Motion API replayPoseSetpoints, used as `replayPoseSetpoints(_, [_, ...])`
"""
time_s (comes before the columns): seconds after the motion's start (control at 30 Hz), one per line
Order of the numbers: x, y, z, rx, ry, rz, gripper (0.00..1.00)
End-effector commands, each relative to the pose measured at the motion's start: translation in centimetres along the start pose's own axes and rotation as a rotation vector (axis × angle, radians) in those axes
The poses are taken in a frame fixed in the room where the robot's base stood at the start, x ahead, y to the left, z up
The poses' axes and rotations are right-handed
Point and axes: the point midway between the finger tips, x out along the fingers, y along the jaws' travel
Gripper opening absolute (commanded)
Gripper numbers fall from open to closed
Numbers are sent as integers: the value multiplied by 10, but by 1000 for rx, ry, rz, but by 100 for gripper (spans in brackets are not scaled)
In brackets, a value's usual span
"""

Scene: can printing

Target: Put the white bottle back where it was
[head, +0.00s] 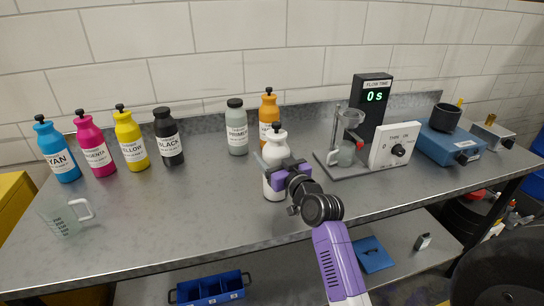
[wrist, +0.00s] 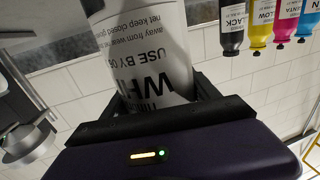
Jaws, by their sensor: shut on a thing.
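The white bottle (head: 276,150) with a black cap stands upright at the front middle of the grey bench in the head view. My gripper (head: 271,171) is shut around its lower body from the front right. In the wrist view the bottle's white label (wrist: 150,50) fills the space between the two dark fingers, and its lettering appears upside down. Whether the bottle's base touches the bench or hangs just above it, I cannot tell. Behind it stand a grey primer bottle (head: 237,130) and an orange bottle (head: 268,108), which the white bottle partly hides.
Cyan (head: 58,158), magenta (head: 95,150), yellow (head: 131,143) and black (head: 168,143) bottles stand at the back left. A clear measuring jug (head: 62,218) is at the front left. A flow-time stand (head: 345,160) and a dial box (head: 394,146) are to the right. The bench's middle left is clear.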

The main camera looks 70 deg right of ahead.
Motion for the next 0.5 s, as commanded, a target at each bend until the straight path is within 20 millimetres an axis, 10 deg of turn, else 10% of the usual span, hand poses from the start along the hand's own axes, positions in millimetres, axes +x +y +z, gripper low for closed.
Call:
replayPoseSetpoints(0.27, [0,0,0,0,7,0,0])
replayPoseSetpoints(0.3, [0,0,2,0,1,0,75])
replayPoseSetpoints(0.5, [0,0,1,0,1,0,91])
